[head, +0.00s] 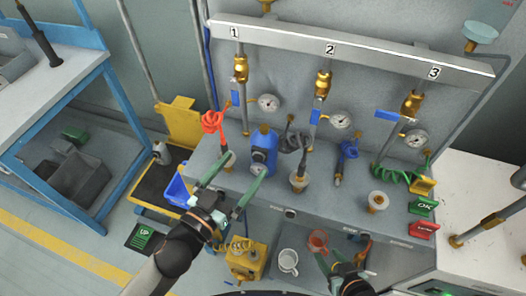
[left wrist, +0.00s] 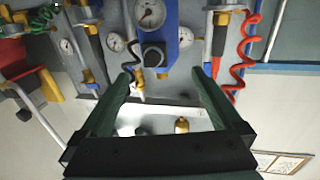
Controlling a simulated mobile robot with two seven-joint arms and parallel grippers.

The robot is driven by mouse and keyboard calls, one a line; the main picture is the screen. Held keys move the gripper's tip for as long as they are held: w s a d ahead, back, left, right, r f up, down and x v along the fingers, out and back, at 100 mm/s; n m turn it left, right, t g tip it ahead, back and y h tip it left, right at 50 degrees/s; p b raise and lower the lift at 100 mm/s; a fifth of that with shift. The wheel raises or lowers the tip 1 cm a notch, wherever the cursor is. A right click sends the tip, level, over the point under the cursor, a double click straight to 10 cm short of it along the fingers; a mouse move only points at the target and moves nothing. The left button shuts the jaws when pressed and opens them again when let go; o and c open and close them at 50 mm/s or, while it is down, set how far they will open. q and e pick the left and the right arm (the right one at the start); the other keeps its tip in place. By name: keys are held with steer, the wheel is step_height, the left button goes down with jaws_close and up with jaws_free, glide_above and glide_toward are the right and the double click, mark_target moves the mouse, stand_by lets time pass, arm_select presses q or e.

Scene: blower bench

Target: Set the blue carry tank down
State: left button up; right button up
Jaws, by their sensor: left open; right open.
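The blue carry tank (head: 262,143) appears upright on the grey bench, between the red and black coiled hoses, with a dark round part on its front. In the left wrist view the blue tank (left wrist: 180,38) is beyond my fingertips, with a gauge near it. My left gripper (head: 242,166) is open in front of the tank, its green fingers spread; no grip shows. Both fingers also show in the left wrist view (left wrist: 163,80). My right gripper (head: 343,262) is open, low at the front of the bench near the cups. The tank's base is partly hidden.
Numbered stations with brass valves and gauges (head: 268,103) line the back panel. A red coiled hose (head: 212,121) hangs left of the tank. A white mug (head: 288,261) and an orange cup (head: 318,240) are below. Green OK (head: 422,206) and red (head: 423,229) blocks lie right.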

mark_target(255, 151)
arm_select(q)
steer(key=shift+p+x, duration=0.35)
steer(key=shift+x, duration=4)
steer(key=shift+f, duration=0.15)
steer(key=shift+c, duration=0.2)
jaws_close()
